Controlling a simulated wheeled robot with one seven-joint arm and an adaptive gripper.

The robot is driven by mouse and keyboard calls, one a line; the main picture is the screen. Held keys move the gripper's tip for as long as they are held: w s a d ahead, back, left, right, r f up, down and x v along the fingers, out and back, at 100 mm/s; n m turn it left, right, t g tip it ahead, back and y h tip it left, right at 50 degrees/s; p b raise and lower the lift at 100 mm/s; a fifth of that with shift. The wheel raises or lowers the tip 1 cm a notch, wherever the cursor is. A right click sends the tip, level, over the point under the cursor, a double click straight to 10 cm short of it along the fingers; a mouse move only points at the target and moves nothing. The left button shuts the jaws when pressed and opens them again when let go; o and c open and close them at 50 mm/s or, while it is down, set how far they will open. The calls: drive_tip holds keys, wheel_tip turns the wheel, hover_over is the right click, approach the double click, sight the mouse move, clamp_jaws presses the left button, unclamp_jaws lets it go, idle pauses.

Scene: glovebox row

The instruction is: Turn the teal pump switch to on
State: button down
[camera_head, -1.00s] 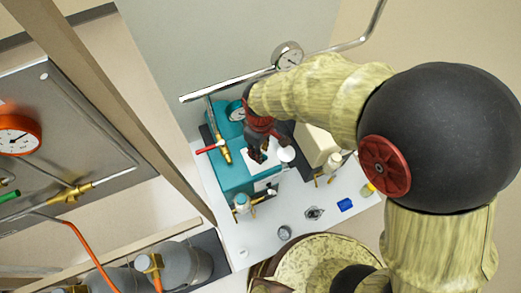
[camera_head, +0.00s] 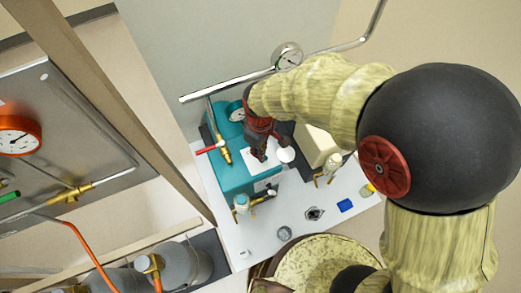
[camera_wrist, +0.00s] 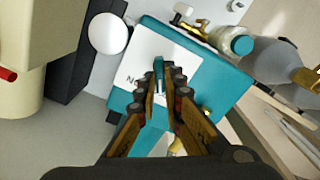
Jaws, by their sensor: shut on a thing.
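The teal pump (camera_head: 234,181) stands on the white bench top; its teal housing also shows in the wrist view (camera_wrist: 222,82). A white plate (camera_wrist: 150,55) with partly hidden lettering lies on its face. The teal switch lever (camera_wrist: 158,68) stands over this plate, between my fingertips. My gripper (camera_wrist: 163,82) is shut on the lever, with a finger on either side. In the head view my gripper (camera_head: 261,152) is over the pump's plate, and the lever is hidden there. The lettering is too covered to read the switch position.
A red-handled brass valve (camera_head: 220,150) and a gauge (camera_head: 236,112) are at the pump's back. A white round knob (camera_head: 285,155) and a cream box (camera_head: 316,145) are close on the right. A blue block (camera_head: 345,205) lies on the bench.

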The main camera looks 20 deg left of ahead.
drive_tip(key=shift+w+d+m+p, duration=0.15)
drive_tip(key=shift+m+p, duration=0.85)
drive_tip(key=shift+m, duration=1.9)
drive_tip(key=c, duration=1.9)
unclamp_jaws()
drive_tip(key=shift+r, duration=0.1)
wheel_tip(320, 180, up, 12)
drive_tip(key=shift+f, duration=0.1)
